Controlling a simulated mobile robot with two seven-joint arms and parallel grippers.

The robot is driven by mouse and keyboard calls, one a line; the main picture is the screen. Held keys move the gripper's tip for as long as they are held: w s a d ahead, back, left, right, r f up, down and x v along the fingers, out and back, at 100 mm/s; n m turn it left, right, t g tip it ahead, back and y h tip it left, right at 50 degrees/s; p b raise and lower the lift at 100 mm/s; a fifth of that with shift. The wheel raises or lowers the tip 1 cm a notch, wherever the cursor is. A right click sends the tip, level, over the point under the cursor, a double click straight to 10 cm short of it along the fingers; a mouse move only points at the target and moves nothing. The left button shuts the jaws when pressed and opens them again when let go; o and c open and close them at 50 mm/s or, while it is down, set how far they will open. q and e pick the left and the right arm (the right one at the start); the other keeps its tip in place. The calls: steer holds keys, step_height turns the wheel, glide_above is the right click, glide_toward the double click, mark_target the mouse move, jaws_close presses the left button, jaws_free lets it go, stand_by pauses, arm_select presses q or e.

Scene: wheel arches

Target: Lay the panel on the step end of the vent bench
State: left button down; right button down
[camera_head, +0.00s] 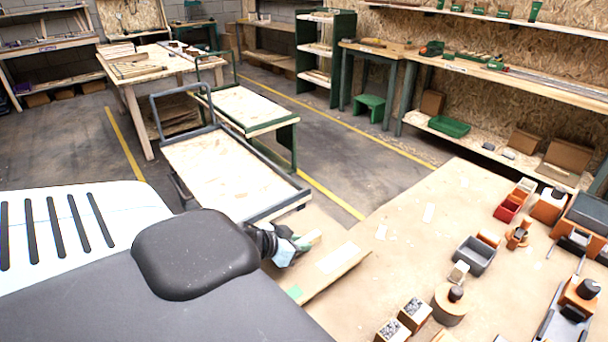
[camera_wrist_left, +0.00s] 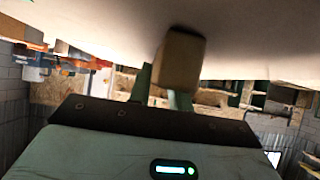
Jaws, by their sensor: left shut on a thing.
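My left gripper (camera_head: 306,240) is at the lower middle of the head view, partly hidden behind my own dark arm. It is shut on the edge of a pale brown board, which I take as the panel (camera_head: 350,254). In the left wrist view, the panel's broad pale face (camera_wrist_left: 90,22) fills the top, with a blocky fingertip (camera_wrist_left: 178,62) against it. The panel's near left part is hidden by my arm. A large tan bench top (camera_head: 400,225) lies beyond and right of the panel. I cannot tell which end is the step end. My right gripper is not in view.
On the tan top stand a grey bin (camera_head: 474,254), a red bin (camera_head: 507,208), small boxes of hardware (camera_head: 414,314) and a round wooden piece (camera_head: 449,303). Its left-middle part holds only scraps. A flat cart (camera_head: 225,178) stands behind the panel.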

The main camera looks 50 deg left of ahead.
arm_select(q)
steer(key=shift+w+r, duration=0.1)
stand_by(0.3)
steer(key=shift+w+d+r, duration=0.15)
steer(key=shift+w+d, duration=0.05)
steer(key=shift+d, duration=0.25)
steer(key=shift+n+y, duration=0.6)
steer(key=w+d+r, duration=0.1)
steer(key=d, duration=0.2)
steer(key=w+d+r, duration=0.1)
steer(key=d+r, duration=0.1)
steer(key=d, duration=0.1)
steer(key=w+d+r, duration=0.2)
steer(key=d, duration=0.2)
steer(key=d+r, duration=0.9)
steer(key=d, duration=0.2)
steer(key=shift+w+r, duration=0.2)
steer(key=shift+w, duration=0.1)
steer(key=shift+f, duration=0.1)
steer(key=s+f, duration=1)
steer(key=f, duration=0.1)
steer(key=shift+f, duration=0.2)
